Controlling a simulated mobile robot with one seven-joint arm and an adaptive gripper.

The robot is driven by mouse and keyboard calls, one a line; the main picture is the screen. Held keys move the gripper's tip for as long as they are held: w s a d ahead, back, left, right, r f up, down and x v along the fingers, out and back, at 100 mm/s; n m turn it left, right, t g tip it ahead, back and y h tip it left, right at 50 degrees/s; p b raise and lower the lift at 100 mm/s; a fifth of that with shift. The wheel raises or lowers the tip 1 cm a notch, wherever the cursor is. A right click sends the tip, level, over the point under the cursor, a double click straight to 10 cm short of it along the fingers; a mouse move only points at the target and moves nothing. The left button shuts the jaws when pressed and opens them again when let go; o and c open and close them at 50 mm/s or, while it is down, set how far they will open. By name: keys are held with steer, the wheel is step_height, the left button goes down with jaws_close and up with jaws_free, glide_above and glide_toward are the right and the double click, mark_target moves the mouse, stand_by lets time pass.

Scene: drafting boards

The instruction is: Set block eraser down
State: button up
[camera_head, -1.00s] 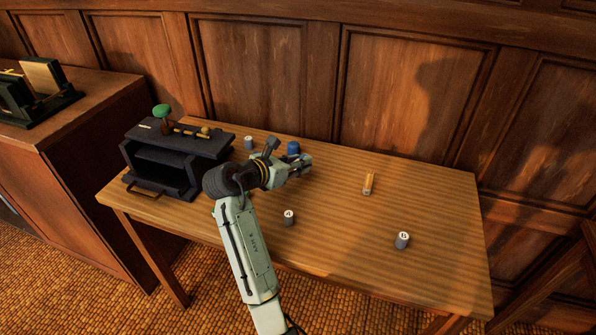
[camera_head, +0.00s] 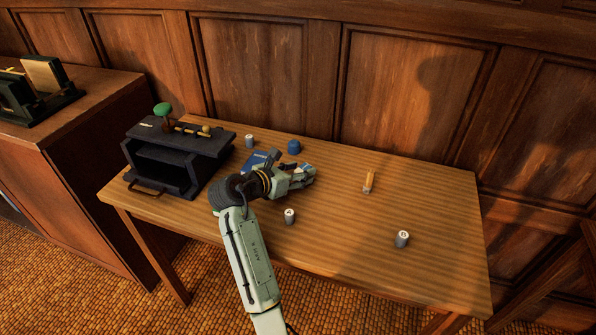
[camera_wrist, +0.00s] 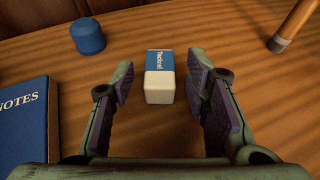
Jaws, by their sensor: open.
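The block eraser (camera_wrist: 159,77) is white with a blue sleeve and lies on the wooden table. In the wrist view it sits between and slightly beyond the open fingers of my gripper (camera_wrist: 160,100), with a gap on each side. In the head view my gripper (camera_head: 309,174) is low over the middle of the table. The eraser (camera_head: 306,168) is mostly hidden by the gripper there.
A blue notebook (camera_wrist: 25,121) lies left of my gripper, and a blue cap-like object (camera_head: 294,147) stands behind. The right side has free room.

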steer(key=shift+r, duration=0.1)
steer(key=shift+s+a+r, duration=0.15)
steer(key=shift+s+a, duration=0.05)
steer(key=shift+a, duration=0.1)
steer(key=b+v, duration=0.1)
steer(key=v, duration=1)
steer(key=shift+s+r+b, duration=0.1)
steer(key=shift+r+b, duration=0.05)
steer(key=shift+b, duration=0.15)
